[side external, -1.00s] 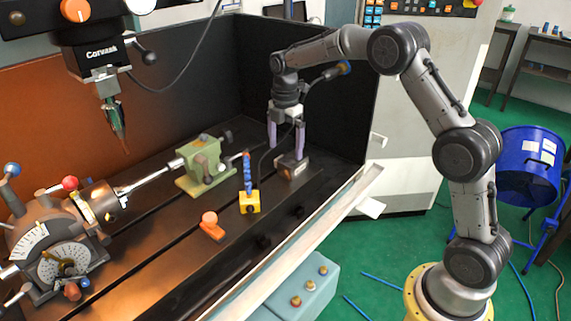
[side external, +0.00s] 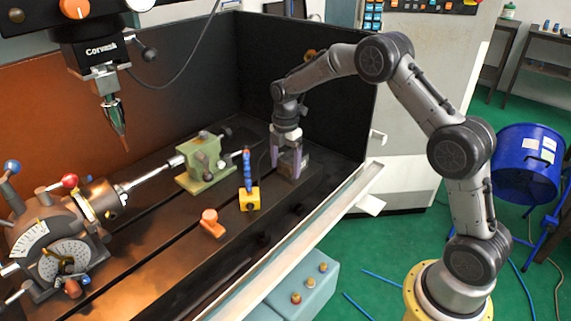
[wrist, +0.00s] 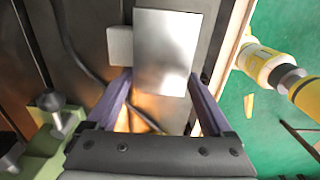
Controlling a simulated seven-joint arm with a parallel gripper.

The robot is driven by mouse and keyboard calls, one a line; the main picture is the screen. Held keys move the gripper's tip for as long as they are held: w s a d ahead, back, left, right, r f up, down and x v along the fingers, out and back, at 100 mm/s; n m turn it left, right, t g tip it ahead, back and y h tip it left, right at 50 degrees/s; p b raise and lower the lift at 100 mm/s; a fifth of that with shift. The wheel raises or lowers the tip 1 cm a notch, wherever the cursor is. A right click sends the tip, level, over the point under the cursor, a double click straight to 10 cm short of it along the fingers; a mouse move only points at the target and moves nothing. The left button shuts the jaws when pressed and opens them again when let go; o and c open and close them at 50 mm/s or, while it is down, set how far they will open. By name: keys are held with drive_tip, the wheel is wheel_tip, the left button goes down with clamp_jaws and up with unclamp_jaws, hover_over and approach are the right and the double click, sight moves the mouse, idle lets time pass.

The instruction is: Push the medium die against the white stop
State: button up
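A grey metal block, probably the medium die (wrist: 168,50), lies on the dark bed in the wrist view; its top is bright and plain. A smaller grey block (wrist: 119,45) sits close against its left side. My gripper (side external: 288,173) is low over the bed at the block, which is mostly hidden behind the fingers in the side view. In the wrist view its two purple fingers (wrist: 162,76) are apart, one on each side of the block's near end. I cannot tell whether they touch it. I cannot identify a white stop for sure.
A green tailstock (side external: 205,165) stands left of my gripper. A yellow block with a blue upright (side external: 249,199) and an orange knob (side external: 211,222) are nearer the front. The indexing head (side external: 62,240) is far left. The bed's metal front rail (side external: 325,220) lies to the right.

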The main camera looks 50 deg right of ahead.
clamp_jaws()
drive_tip(key=shift+o, duration=1.6)
unclamp_jaws()
drive_tip(key=shift+r, duration=0.1)
wheel_tip(320, 180, up, 14)
